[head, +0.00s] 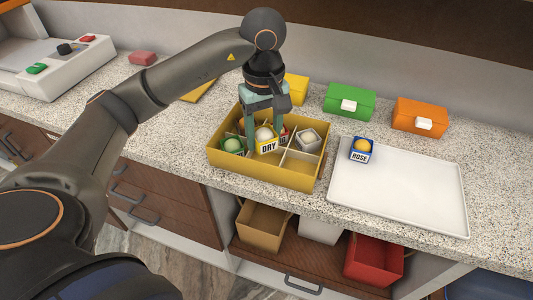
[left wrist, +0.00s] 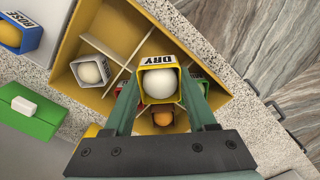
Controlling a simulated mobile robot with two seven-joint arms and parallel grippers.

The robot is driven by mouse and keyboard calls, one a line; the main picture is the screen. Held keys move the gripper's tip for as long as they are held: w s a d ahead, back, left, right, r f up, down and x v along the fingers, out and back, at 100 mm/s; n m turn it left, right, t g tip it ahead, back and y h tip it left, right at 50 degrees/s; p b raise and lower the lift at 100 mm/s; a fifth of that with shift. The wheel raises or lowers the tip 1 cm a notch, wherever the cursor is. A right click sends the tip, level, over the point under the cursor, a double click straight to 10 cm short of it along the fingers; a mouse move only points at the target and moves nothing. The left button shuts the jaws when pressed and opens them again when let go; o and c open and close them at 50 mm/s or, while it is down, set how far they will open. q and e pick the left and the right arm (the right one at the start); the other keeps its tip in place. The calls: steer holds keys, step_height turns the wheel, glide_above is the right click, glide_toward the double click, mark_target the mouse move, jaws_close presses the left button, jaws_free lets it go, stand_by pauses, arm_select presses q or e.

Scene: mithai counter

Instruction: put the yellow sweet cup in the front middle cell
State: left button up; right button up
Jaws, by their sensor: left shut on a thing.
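The yellow sweet cup (head: 268,146), labelled DRY and holding a pale round sweet, is held upright over the yellow divided box (head: 259,175). It also shows in the left wrist view (left wrist: 158,97). My left gripper (head: 264,130) is shut on it from above, with one finger on each side. The cup is over the middle of the box, near the front middle cell (left wrist: 152,48); its exact height above the dividers is hard to tell. A green cup (head: 232,147) is in the front left cell. The front right cell (head: 293,165) is empty. My right gripper is out of view.
The back row holds an orange sweet (head: 242,122), a partly hidden red cup (head: 284,133) and a grey-white cup (head: 309,139). A blue ROSE cup (head: 361,150) stands on the white tray (head: 400,195). Yellow, green (head: 349,101) and orange (head: 419,115) boxes stand behind.

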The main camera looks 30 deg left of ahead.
mark_target(265, 150)
arm_select(q)
steer(key=shift+f, duration=2.8)
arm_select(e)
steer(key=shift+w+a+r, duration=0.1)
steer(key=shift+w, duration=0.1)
arm_select(q)
steer(key=shift+f, duration=0.25)
steer(key=o, duration=1.1)
steer(key=shift+r, duration=0.1)
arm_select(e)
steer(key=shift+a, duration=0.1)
arm_select(q)
steer(key=shift+r, duration=0.2)
steer(key=shift+w+r, duration=0.1)
steer(key=shift+r, duration=0.3)
step_height(265, 150, up, 11)
steer(key=shift+r+p, duration=0.1)
steer(key=shift+p, duration=0.75)
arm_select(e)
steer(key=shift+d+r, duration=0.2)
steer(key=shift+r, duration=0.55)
